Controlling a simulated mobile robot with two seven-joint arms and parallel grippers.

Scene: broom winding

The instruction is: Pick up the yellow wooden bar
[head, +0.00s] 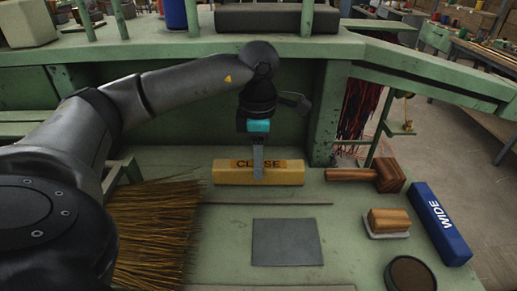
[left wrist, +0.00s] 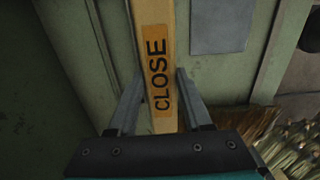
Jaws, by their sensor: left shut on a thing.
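The yellow wooden bar (head: 225,173) lies lengthwise on the green bench, left of centre in the head view, with the word "CLOSE" on an orange label. It also shows in the left wrist view (left wrist: 152,14), running between the two fingers. My left gripper (head: 258,172) reaches down from above at the bar's middle and is shut on it, one finger on each long side (left wrist: 158,85). In the head view the gripper covers part of the lettering. My right gripper is in neither view.
A straw bristle bundle (head: 155,225) lies left of the bar. A grey plate (head: 287,243) lies in front. To the right are a wooden mallet (head: 387,175), a blue "WIDE" bar (head: 440,222), a wood-backed block (head: 388,220) and a round dark tin (head: 408,274). A green raised shelf (head: 215,50) stands behind.

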